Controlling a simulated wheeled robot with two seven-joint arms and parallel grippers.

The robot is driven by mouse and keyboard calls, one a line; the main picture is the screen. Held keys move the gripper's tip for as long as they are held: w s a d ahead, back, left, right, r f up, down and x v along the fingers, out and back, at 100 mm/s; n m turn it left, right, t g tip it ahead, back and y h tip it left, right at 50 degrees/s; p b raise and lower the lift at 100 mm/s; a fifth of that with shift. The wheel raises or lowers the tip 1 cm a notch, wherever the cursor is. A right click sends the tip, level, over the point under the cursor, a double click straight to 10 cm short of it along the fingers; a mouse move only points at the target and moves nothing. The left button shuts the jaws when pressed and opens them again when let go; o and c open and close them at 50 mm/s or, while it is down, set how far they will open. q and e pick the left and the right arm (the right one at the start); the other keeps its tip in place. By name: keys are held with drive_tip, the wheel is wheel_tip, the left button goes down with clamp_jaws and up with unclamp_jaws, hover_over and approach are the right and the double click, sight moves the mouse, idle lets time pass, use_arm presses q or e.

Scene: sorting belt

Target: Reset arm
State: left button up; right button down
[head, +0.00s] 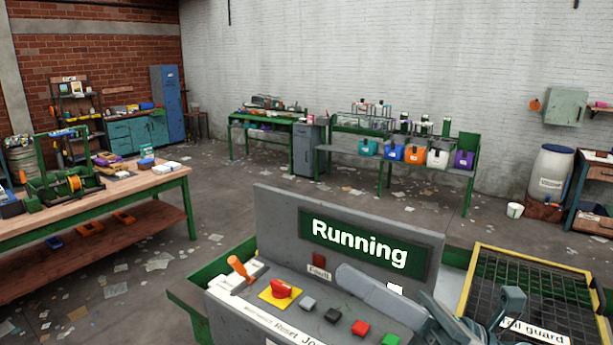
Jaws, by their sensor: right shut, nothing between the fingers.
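My right gripper (354,279) reaches in from the lower right, low over the control console (277,215). Its fingers are shut with nothing between them. They lie in front of the console face, above the row of buttons, and partly cover a small white label. My left gripper is out of view. The console has a green screen (367,243) reading "Running". Its sloped top carries a lever with an orange handle (239,268), a red knob on a yellow plate (281,290), and grey, black, red (360,327) and green (391,340) buttons. A red lamp (319,260) sits above the "Fault" label.
A yellow-framed mesh guard (483,249) stands right of the console, beside my arm. A wooden workbench (160,181) is at the left. A bench with coloured bins (393,152) and a white barrel (551,172) stand at the back. The floor between has scattered papers.

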drive_tip(key=w+d+f+m+t+h, duration=0.55)
drive_tip(key=m+t+h, duration=0.25)
drive_tip(key=m, duration=0.7)
drive_tip(key=w+d+f+m+t+h, duration=0.45)
drive_tip(key=d+m+t+h, duration=0.35)
drive_tip(key=m, duration=0.6)
drive_tip(key=s+d+f+m+g+h, duration=0.25)
drive_tip(key=f+m+h, duration=0.2)
drive_tip(key=f, duration=0.55)
drive_tip(key=s+d+f+m+g+h, duration=0.2)
drive_tip(key=d+f+m+g+h, duration=0.15)
drive_tip(key=f+m, duration=0.45)
drive_tip(key=s+a+f+m+g+y, duration=0.15)
drive_tip(key=s+f+g, duration=0.45)
drive_tip(key=s+f, duration=0.6)
drive_tip(key=s+a+f+m+g, duration=0.2)
drive_tip(key=s+f+g, duration=0.4)
drive_tip(key=s+f, duration=0.7)
wheel_tip(320, 180, down, 35)
drive_tip(key=s+g+b, duration=0.2)
drive_tip(key=b, duration=0.4)
drive_tip(key=s+d+f+b, duration=0.3)
drive_tip(key=s+f+b, duration=0.1)
drive_tip(key=s+f, duration=1.3)
wheel_tip(320, 180, down, 3)
drive_tip(key=shift+f+n+g+b, duration=0.1)
drive_tip(key=shift+n+g+b, duration=0.3)
